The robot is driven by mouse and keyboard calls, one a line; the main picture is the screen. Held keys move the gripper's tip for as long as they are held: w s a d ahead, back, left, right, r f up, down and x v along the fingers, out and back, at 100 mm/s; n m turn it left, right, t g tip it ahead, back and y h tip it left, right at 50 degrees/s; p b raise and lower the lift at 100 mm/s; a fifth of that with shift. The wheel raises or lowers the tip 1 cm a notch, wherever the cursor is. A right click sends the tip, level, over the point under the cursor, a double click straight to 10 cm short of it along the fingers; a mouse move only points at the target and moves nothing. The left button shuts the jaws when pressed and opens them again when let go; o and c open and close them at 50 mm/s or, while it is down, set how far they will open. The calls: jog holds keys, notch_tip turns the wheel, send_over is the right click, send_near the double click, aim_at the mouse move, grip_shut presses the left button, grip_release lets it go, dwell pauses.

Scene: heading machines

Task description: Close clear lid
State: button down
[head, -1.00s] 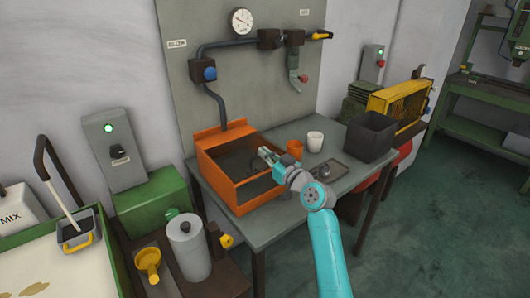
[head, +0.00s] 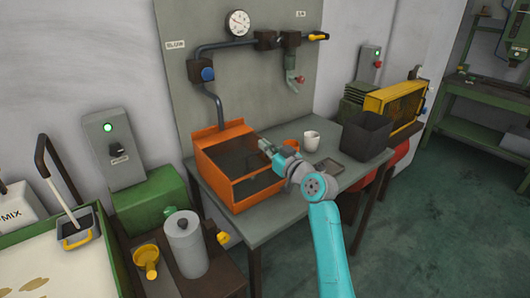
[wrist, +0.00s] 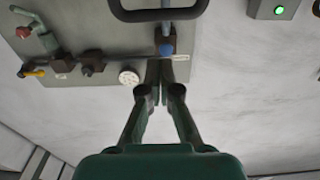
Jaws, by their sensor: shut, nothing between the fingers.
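The orange box (head: 239,198) stands on the grey table against the back panel. Dark, see-through surfaces show within its orange frame, but I cannot clearly separate the clear lid or tell its angle. My gripper (head: 264,145) is at the right side of the box's upper part in the head view; I cannot tell whether it touches. In the wrist view my gripper (wrist: 167,72) is shut with its fingertips together and nothing between them. A dark looped bar (wrist: 158,14), perhaps the lid's handle, crosses the top of that view.
A white cup (head: 311,141) and a partly hidden orange cup (head: 290,143) stand right of my gripper. A dark bin (head: 366,136) is at the table's right. A pipe with a blue knob (head: 208,74) runs down behind the box. A gauge (head: 237,22) is above.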

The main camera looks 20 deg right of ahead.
jog(key=s+a+f+m+g+h, duration=0.1)
jog(key=s+f+m+h, duration=0.15)
jog(key=s+f, duration=1.2)
jog(key=s+a+f+m+g+h, duration=0.1)
jog(key=s+f+m+h, duration=0.15)
jog(key=s+f, duration=1.25)
jog(key=s+a+r, duration=0.1)
jog(key=s+r, duration=0.2)
jog(key=s, duration=0.8)
jog(key=s+a+r+n, duration=0.1)
jog(key=s+r, duration=0.2)
jog(key=s, duration=0.9)
jog(key=s+a+r, duration=0.1)
jog(key=s+r, duration=0.2)
jog(key=s, duration=0.8)
jog(key=shift+s+n+g+h, duration=0.15)
jog(key=shift+n+g+h, duration=0.15)
